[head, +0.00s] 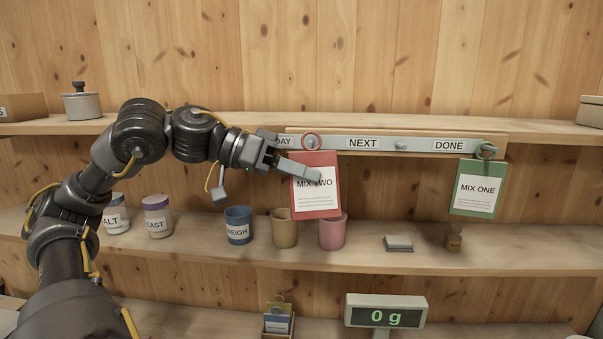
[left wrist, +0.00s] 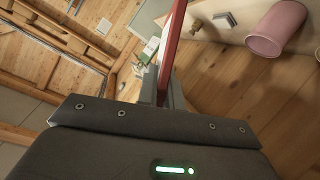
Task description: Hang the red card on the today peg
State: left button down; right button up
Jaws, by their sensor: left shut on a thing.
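In the left wrist view the red card (left wrist: 173,40) shows edge-on between the fingers. The label rail (head: 330,143) reads DAY, NEXT and DONE, with the start of the first word hidden by my gripper. My right gripper is out of view.
A green MIX ONE card (head: 475,187) hangs at the DONE peg. The NEXT peg (head: 400,146) is bare. Blue (head: 238,225), tan (head: 285,228) and pink (head: 333,231) cups stand on the shelf below, with jars to the left. A scale display (head: 385,316) reads 0 g.

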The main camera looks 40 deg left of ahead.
pick_arm(q)
jog(key=shift+w+a, duration=0.2)
jog(key=shift+w, duration=0.05)
jog(key=shift+w+a+f, duration=0.35)
jog(key=shift+w+f, duration=0.1)
jog(key=shift+f, duration=0.05)
dwell(0.3)
jog(key=c, duration=1.5)
grip_release()
